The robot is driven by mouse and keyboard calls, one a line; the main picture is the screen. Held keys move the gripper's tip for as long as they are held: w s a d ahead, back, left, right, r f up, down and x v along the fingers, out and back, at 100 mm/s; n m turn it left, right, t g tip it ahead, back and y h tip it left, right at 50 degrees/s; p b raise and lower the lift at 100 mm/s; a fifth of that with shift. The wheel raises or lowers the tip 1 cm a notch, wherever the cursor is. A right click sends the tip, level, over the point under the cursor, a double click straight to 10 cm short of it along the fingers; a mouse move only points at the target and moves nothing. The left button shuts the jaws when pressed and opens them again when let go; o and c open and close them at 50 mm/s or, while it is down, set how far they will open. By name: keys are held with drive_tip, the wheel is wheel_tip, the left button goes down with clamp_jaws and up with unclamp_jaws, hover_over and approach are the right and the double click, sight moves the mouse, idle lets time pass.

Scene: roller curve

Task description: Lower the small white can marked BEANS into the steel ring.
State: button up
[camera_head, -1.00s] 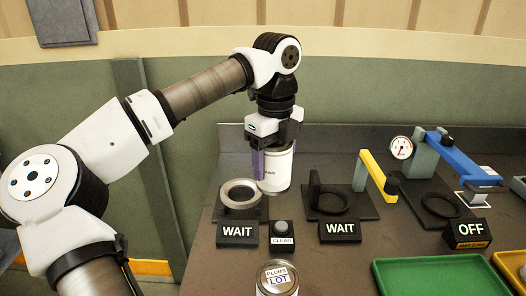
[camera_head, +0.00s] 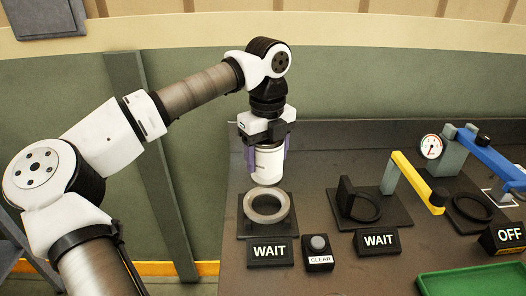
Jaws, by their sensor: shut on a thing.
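My gripper (camera_head: 264,150) is shut on a white can (camera_head: 267,164), with one purple finger on each side of it. The can hangs upright; its lettering is too small to read now. The steel ring (camera_head: 267,207) lies on a dark base plate behind a WAIT sign (camera_head: 269,251). In the picture the can's bottom is just above the ring's far rim, and the ring's opening shows below it. The can appears apart from the ring; its exact height above it is hard to tell.
A CLEAR button box (camera_head: 318,253) stands right of the ring. Further right are a black ring fixture (camera_head: 361,207) with a yellow arm (camera_head: 415,180), another WAIT sign (camera_head: 379,241), a blue lever (camera_head: 489,157) and gauge, an OFF sign (camera_head: 506,236), and a green tray (camera_head: 470,281).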

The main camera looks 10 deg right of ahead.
drive_tip(key=shift+f+b, duration=1.5)
drive_tip(key=shift+f, duration=0.95)
drive_tip(key=shift+f+b, duration=0.95)
drive_tip(key=shift+f, duration=0.3)
drive_tip(key=shift+f+b, duration=1.8)
drive_tip(key=shift+f, duration=0.15)
idle(2.3)
